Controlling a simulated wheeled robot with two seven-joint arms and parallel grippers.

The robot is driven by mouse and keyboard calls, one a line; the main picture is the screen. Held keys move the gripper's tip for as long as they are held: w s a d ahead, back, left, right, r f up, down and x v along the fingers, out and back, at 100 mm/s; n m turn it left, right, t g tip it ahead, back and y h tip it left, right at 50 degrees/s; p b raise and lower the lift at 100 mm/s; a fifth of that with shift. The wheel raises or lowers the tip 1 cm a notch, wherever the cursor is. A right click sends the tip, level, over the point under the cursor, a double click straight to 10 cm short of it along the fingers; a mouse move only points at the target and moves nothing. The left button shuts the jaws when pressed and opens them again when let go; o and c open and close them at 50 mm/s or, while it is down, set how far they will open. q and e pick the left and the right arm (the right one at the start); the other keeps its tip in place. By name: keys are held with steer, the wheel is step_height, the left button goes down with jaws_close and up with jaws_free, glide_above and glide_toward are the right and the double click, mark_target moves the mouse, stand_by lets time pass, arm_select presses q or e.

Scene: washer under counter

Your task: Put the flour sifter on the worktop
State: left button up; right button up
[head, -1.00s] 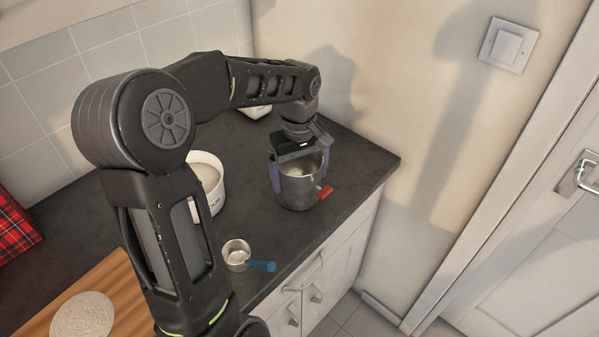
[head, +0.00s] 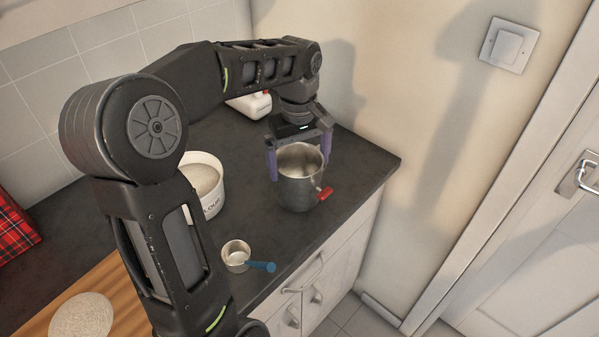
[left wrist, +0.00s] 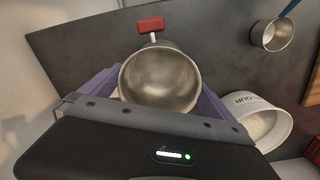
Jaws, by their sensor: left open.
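The flour sifter (head: 299,186) is a grey metal cup with a red handle knob. It stands upright on the dark worktop (head: 345,165), near the front right corner. My right gripper is not in view.
A white flour tub (head: 205,190) stands left of the sifter. A small metal scoop (head: 237,256) with a blue handle lies near the front edge. A wooden board with a pale round of dough (head: 82,315) is at lower left. A white container (head: 250,106) is at the back.

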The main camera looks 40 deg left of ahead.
arm_select(q)
step_height(320, 180, up, 8)
steer(key=p, duration=0.1)
steer(key=shift+f, duration=0.15)
stand_by(0.8)
